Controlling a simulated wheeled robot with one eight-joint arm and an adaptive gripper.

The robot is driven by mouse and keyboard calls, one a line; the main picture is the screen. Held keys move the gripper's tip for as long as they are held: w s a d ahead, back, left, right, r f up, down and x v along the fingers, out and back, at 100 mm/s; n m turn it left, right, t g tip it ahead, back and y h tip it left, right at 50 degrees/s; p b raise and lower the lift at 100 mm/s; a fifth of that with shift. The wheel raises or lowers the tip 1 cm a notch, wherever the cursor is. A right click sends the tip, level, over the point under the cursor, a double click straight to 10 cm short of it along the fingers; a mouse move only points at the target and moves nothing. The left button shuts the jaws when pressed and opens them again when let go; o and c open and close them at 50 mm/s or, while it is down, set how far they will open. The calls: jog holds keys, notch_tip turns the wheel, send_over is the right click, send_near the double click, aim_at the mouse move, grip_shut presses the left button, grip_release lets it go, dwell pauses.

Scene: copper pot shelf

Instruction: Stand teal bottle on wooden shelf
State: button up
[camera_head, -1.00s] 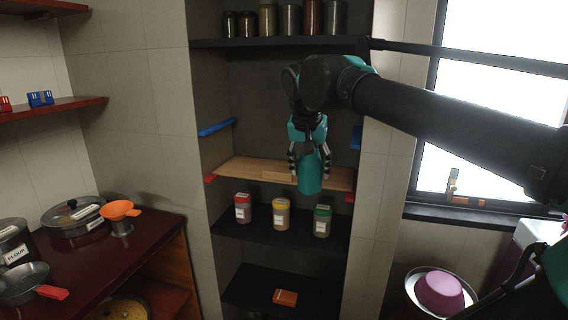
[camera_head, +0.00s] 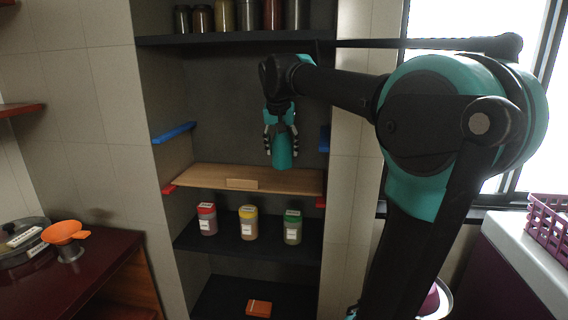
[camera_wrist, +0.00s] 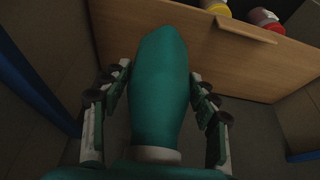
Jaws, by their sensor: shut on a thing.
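The teal bottle (camera_head: 282,152) hangs upright below my gripper (camera_head: 281,134), which is shut on it. In the wrist view the bottle (camera_wrist: 160,90) lies between the two fingers of my gripper (camera_wrist: 155,105). The wooden shelf (camera_head: 206,177) is a light board in the alcove, with a small wooden block (camera_head: 241,184) at its front edge. In the head view the bottle's lower end appears just above or at the board's far part. Whether it touches the board I cannot tell. The shelf (camera_wrist: 180,55) also fills the upper part of the wrist view.
Blue brackets (camera_head: 174,133) and red brackets (camera_head: 168,189) line the alcove's sides. Several lidded jars (camera_head: 249,222) stand on the dark shelf below. A dark upper shelf (camera_head: 230,38) holds more jars. The wooden board looks otherwise bare.

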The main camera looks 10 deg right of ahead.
jog(key=shift+w+d+f, duration=0.25)
jog(key=shift+w+f, duration=0.45)
jog(key=shift+w, duration=0.1)
jog(key=shift+w+d+f, duration=0.25)
jog(key=shift+w+f, duration=0.5)
jog(key=shift+w+d+f, duration=0.25)
jog(key=shift+w+f, duration=0.45)
jog(key=shift+w, duration=0.1)
jog(key=shift+w+f, duration=0.2)
jog(key=shift+f, duration=1.15)
jog(key=shift+f, duration=0.15)
jog(key=o, duration=1.2)
jog(key=v, duration=1.2)
